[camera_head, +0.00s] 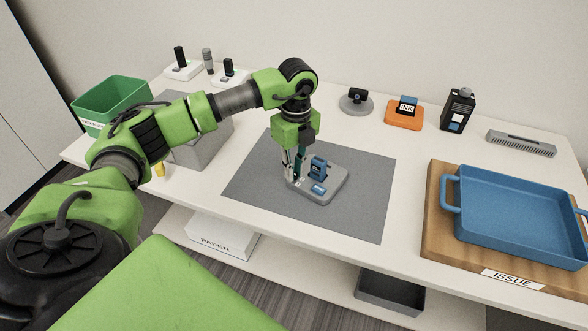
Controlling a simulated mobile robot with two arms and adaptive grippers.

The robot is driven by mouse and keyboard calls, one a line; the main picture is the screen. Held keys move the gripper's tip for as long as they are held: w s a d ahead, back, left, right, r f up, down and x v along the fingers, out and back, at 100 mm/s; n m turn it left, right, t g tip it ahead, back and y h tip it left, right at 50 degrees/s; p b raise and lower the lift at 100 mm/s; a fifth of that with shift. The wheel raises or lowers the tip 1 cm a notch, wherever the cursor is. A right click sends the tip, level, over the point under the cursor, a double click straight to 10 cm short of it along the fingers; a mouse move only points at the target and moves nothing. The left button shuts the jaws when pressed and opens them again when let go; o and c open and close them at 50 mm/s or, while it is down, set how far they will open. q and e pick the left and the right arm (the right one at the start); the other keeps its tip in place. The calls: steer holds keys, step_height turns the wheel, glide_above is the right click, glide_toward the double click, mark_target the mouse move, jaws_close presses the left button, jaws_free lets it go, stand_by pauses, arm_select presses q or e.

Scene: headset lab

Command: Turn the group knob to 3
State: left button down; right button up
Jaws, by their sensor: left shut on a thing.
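A small grey device (328,189) with blue parts sits on the dark grey mat (360,215) in the middle of the table. A blue upright block (318,168) and a flat blue piece (318,189) show on it. My left gripper (298,178) points down at the left side of the device, its fingers closed on a small part there. That part is mostly hidden by the fingers; it may be the group knob, but its markings are too small to read. My right gripper is not in view.
A blue tray (515,250) on a wooden board (437,225) stands at the right. An orange ink stand (404,120), a black device (457,110) and a grey bar (521,145) line the back. A green bin (112,103) is at the left. The mat's right part is clear.

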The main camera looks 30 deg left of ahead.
arm_select(q)
steer(key=c, duration=2)
jaws_free()
steer(key=shift+c, duration=0.2)
steer(key=shift+r, duration=0.15)
step_height(320, 180, up, 12)
steer(key=shift+w, duration=0.15)
